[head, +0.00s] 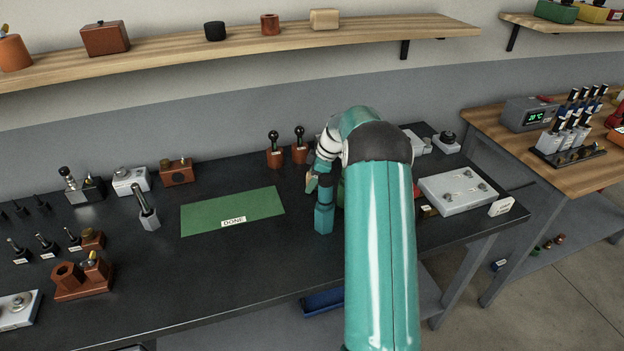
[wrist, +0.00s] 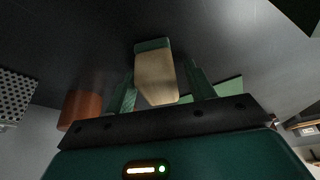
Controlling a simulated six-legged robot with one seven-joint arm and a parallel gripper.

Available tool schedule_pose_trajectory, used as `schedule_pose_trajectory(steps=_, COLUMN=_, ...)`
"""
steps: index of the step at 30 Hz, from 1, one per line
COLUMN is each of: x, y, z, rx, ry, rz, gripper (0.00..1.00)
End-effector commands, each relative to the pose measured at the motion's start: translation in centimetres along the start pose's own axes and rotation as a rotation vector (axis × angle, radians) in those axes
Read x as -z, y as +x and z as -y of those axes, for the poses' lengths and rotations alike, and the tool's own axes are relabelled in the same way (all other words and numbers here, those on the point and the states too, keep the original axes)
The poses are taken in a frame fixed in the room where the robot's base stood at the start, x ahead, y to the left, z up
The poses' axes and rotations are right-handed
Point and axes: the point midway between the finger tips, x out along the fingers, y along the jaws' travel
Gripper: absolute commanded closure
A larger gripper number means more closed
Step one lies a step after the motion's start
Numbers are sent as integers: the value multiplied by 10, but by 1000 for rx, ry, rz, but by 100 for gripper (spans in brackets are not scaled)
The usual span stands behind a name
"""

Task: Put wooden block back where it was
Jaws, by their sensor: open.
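A pale wooden block (wrist: 155,78) with a dark green end shows between the two fingers of my gripper (wrist: 161,66) in the wrist view. The fingers are apart, one on each side of the block. Whether they touch it cannot be told. In the head view my gripper (head: 322,205) is low over the black table, right of the green DONE mat (head: 205,215), and my arm covers much of it. A small tan patch shows beside it there. Another pale wooden block (head: 325,19) sits on the wall shelf.
The black table (head: 250,270) is bare in front of the mat. Two brown holders with black-knobbed tools (head: 275,158) stand behind my gripper. A white plate (head: 456,193) lies to the right. Several tools and brown blocks (head: 82,278) fill the left side. A wooden shelf (head: 170,60) runs above.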

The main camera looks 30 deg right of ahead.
Motion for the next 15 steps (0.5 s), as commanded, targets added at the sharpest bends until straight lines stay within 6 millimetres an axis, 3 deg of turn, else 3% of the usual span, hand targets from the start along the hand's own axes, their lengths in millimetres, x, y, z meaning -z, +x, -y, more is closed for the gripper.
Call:
schedule_pose_trajectory(steps=8, x=1, y=-15, z=-1, rx=-3, ry=0, rz=0, gripper=46)
schedule_pose_trajectory(steps=15, x=1, y=-63, z=-1, rx=-5, ry=1, rz=-1, gripper=46)
